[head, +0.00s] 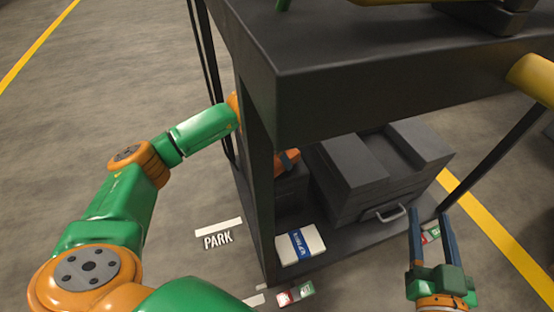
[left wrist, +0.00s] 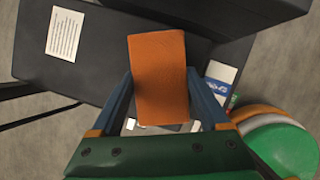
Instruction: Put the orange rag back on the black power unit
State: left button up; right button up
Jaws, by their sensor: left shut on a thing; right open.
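The orange rag (left wrist: 160,75) is between the fingers of my left gripper (left wrist: 160,85) in the left wrist view, and the gripper is shut on it. In the head view the rag (head: 289,158) shows partly behind the stand's front leg. A black block (head: 291,186), seemingly the power unit, is below it on the lower shelf, partly hidden by the leg. I cannot tell whether the rag touches it. My right gripper (head: 431,213) is open and empty at the lower right, near the shelf's right end.
A dark toolbox (head: 375,205) with a handle fills the shelf's right part. A white and blue box (head: 300,244) lies in front. Small red and green boxes (head: 295,294) lie near the front. The dark upper deck (head: 400,88) overhangs the shelf. The floor at left is clear.

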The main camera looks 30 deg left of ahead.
pick_arm(q)
jog(key=shift+f, duration=0.3)
pick_arm(e)
jog(key=shift+a+r+t+y, duration=0.15)
jog(key=shift+r+t, duration=0.2)
jog(key=shift+r, duration=0.3)
jog(key=shift+a+r+t+y, duration=0.15)
jog(key=shift+r+t, duration=0.2)
jog(key=shift+r, duration=0.3)
pick_arm(q)
jog(key=shift+f, duration=0.1)
pick_arm(e)
jog(key=shift+d+r, duration=0.1)
jog(key=shift+r, duration=0.15)
pick_arm(q)
jog(key=o, duration=1.2)
jog(key=shift+c, duration=0.2)
pick_arm(e)
jog(key=shift+r, duration=0.1)
